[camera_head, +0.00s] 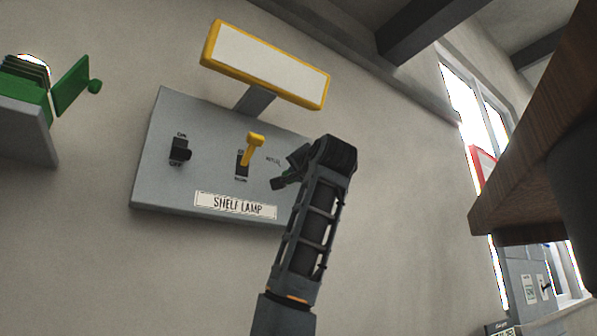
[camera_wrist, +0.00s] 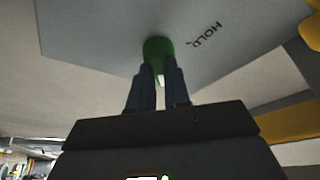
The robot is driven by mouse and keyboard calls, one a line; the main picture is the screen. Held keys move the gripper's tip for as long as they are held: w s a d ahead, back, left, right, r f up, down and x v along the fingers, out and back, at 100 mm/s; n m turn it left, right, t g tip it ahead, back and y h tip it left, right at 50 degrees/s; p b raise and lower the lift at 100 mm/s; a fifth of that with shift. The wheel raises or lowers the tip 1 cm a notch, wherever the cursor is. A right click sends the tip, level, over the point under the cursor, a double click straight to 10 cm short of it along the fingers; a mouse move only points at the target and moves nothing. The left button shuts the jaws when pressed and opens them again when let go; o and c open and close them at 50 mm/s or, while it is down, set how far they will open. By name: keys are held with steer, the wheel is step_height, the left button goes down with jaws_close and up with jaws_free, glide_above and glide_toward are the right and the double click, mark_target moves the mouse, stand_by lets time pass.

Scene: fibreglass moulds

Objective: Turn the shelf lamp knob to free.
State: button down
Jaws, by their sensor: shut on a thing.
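The grey shelf lamp panel (camera_head: 215,130) is on the wall, with a "SHELF LAMP" label (camera_head: 235,205) along its lower edge. The green knob (camera_wrist: 158,50) sits on the panel's right part. In the wrist view my gripper (camera_wrist: 160,72) is shut on the knob, one finger on each side. The word "HOLD" (camera_wrist: 206,34) is printed beside the knob, to its right. The knob's pointer and the "free" mark cannot be made out. In the head view my gripper (camera_head: 284,180) is at the panel's right side and largely hides the knob.
On the same panel are a black on/off switch (camera_head: 180,150) and a yellow lever (camera_head: 253,148), left of my gripper. A yellow-framed sign (camera_head: 265,64) projects above. A green box (camera_head: 28,85) sits on a ledge at far left. A brown wooden edge (camera_head: 530,140) is at right.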

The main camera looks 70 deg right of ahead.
steer(key=shift+w+r, duration=0.15)
steer(key=shift+w, duration=0.05)
steer(key=c, duration=1.1)
jaws_free()
steer(key=shift+f, duration=0.2)
steer(key=shift+d+f, duration=0.1)
steer(key=shift+d, duration=0.1)
steer(key=shift+s+a, duration=0.1)
steer(key=shift+a, duration=0.05)
steer(key=b+v, duration=0.2)
steer(key=v, duration=0.5)
steer(key=shift+s+a+b, duration=0.25)
steer(key=shift+b, duration=0.15)
